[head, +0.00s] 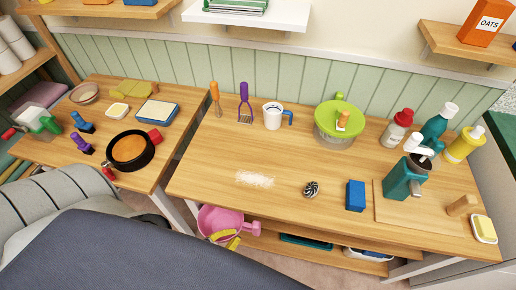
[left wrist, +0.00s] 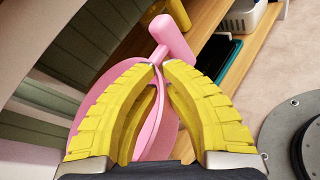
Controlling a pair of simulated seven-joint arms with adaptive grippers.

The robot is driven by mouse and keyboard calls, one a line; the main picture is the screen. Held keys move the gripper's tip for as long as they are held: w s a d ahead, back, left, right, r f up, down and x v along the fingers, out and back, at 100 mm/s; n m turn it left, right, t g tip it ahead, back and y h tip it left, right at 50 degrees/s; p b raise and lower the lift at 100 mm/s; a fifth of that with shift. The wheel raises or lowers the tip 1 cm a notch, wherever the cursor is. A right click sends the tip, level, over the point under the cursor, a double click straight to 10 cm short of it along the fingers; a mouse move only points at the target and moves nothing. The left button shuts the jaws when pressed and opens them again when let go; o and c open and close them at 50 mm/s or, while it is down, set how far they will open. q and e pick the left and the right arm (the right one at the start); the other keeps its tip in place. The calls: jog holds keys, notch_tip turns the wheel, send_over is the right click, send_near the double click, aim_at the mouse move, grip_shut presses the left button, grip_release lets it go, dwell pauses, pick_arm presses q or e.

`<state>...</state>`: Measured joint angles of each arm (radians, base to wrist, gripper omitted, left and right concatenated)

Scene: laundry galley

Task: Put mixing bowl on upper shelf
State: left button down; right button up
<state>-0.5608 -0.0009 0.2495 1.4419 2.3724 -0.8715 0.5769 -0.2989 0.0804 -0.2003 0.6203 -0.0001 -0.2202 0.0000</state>
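The pink mixing bowl (head: 212,220), with a stubby pink handle, is below the front edge of the main table in the head view. In the left wrist view the bowl (left wrist: 100,110) lies tilted between and behind my yellow fingers, its handle beyond the tips. My left gripper (head: 231,239) is at the bowl; its fingertips (left wrist: 159,66) are nearly together with pink rim between them. What supports the bowl underneath is hidden. Shelves at the top include a white one (head: 245,19) and wooden ones; which is the upper shelf I cannot tell. My right gripper is not in view.
The main table (head: 310,220) holds a green-lidded bowl (head: 338,125), a measuring cup (head: 272,115), several bottles and a teal machine (head: 402,180). A lower shelf (head: 268,243) runs underneath. An orange oats box (head: 484,24) stands on the right wooden shelf (head: 455,42).

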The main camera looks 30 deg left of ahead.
pick_arm(q)
jog(key=shift+w+a+f, duration=0.55)
jog(key=shift+w+a, duration=0.15)
jog(key=shift+w, duration=1.9)
jog(key=shift+w+a+f, duration=0.6)
jog(key=shift+w+a, duration=0.15)
jog(key=shift+w, duration=1.8)
jog(key=shift+w+a+f, duration=0.55)
jog(key=shift+w+a, duration=0.15)
jog(key=shift+w, duration=1.9)
jog(key=c, duration=1.5)
grip_release()
jog(key=shift+f, duration=0.1)
jog(key=shift+c, duration=0.2)
jog(key=shift+s, duration=0.1)
